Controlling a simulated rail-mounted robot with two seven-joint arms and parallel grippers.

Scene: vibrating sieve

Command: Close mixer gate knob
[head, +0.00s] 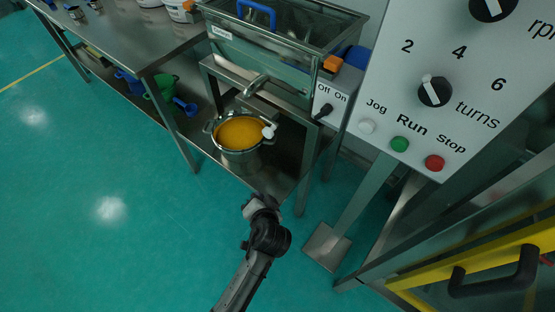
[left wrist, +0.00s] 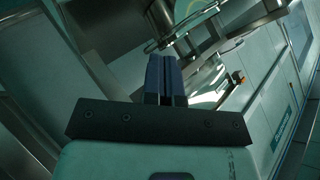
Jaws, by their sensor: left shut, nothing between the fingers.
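My left gripper (head: 264,200) is at the end of the dark arm that comes up from the bottom of the head view. It is over the floor, in front of the sieve stand's lower shelf. In the left wrist view its fingers (left wrist: 164,78) are pressed together with nothing between them. A small orange and black part (left wrist: 238,77) shows right of the fingers in that view, apart from them. I cannot tell whether it is the mixer gate knob, and I cannot clearly make out that knob in the head view. My right gripper is not in view.
A metal pot (head: 240,136) of yellow material stands on the lower shelf below the sieve (head: 290,35). A control panel (head: 455,75) with dials and buttons stands at the upper right. A yellow frame (head: 480,262) with a black handle is at lower right. Floor at left is clear.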

